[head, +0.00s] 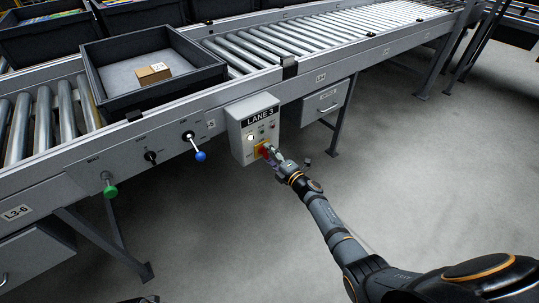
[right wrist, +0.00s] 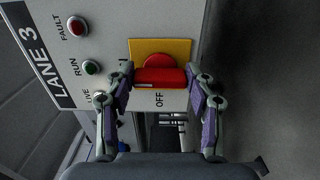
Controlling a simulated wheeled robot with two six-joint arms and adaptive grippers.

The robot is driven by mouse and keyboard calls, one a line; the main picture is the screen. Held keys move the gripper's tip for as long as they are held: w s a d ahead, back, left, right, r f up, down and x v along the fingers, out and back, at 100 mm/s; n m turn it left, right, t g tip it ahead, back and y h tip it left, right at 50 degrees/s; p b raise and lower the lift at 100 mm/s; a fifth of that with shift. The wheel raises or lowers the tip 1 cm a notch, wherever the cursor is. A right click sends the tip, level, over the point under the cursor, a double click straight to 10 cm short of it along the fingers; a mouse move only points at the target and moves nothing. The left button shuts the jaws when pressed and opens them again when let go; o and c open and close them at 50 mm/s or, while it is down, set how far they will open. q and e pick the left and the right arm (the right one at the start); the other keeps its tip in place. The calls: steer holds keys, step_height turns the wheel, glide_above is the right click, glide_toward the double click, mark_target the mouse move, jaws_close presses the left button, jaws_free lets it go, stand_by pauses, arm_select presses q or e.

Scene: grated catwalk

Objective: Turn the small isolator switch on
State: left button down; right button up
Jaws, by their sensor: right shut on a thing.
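The isolator switch is a red rotary handle (right wrist: 160,77) on a yellow plate (right wrist: 158,47), low on the grey LANE 3 box; it also shows in the head view (head: 264,152). In the right wrist view the handle's bar lies across the picture. An OFF label (right wrist: 159,99) is below it, and another mark at its left is partly hidden by a finger. My right gripper (right wrist: 163,82) has its fingers at both ends of the bar and is shut on it. It also shows in the head view (head: 275,157). My left gripper is out of view.
The LANE 3 box (head: 242,117) has a lit white lamp and red and green lamps. Green (head: 110,191) and blue (head: 200,156) knobbed levers stick out of the conveyor side at left. A black tray (head: 115,104) with a small carton is on the rollers. Open floor lies in front.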

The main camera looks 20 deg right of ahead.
steer(key=o, duration=1.2)
steer(key=shift+c, duration=0.2)
steer(key=v, duration=1.2)
